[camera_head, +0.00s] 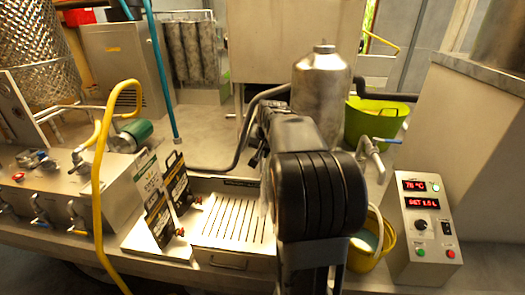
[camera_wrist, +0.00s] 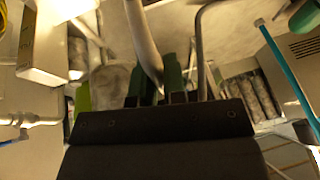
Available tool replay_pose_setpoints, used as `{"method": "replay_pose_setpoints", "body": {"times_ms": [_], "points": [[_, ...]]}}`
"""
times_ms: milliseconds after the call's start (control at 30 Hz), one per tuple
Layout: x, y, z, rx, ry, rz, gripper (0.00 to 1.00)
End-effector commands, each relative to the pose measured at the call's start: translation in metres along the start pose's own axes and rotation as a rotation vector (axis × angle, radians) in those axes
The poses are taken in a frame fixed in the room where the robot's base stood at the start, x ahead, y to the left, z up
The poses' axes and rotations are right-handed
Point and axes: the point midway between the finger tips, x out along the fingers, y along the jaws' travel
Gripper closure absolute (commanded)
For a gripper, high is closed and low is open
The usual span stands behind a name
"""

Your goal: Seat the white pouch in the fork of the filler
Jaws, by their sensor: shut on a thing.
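My gripper (camera_wrist: 158,88) shows in the wrist view with its two dark fingers close together. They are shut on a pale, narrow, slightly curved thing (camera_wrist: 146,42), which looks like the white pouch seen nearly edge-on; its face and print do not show. It extends from between the fingers to the top of the picture. In the head view my own black arm stands in the middle and hides the gripper and what it holds. I cannot make out the filler's fork in either view; my arm covers part of the bench there.
Black-and-white printed pouches (camera_head: 179,187) stand tilted left of a slotted steel tray (camera_head: 230,222). A control box (camera_head: 424,232) with red displays is at right. A steel canister (camera_head: 320,92), a green tub (camera_head: 378,121) and a yellow bucket (camera_head: 362,260) stand around my arm. A yellow hose (camera_head: 98,180) arches at left.

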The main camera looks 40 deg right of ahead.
Motion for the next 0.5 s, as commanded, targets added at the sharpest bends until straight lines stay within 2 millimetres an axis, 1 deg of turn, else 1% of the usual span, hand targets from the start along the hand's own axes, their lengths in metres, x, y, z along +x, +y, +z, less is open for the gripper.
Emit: {"method": "replay_pose_setpoints", "body": {"times_ms": [33,500], "points": [[0.005,0.001,0.002,0.001,0.0,0.0,1.0],[0.032,0.008,0.013,0.002,0.0,0.001,1.0]]}}
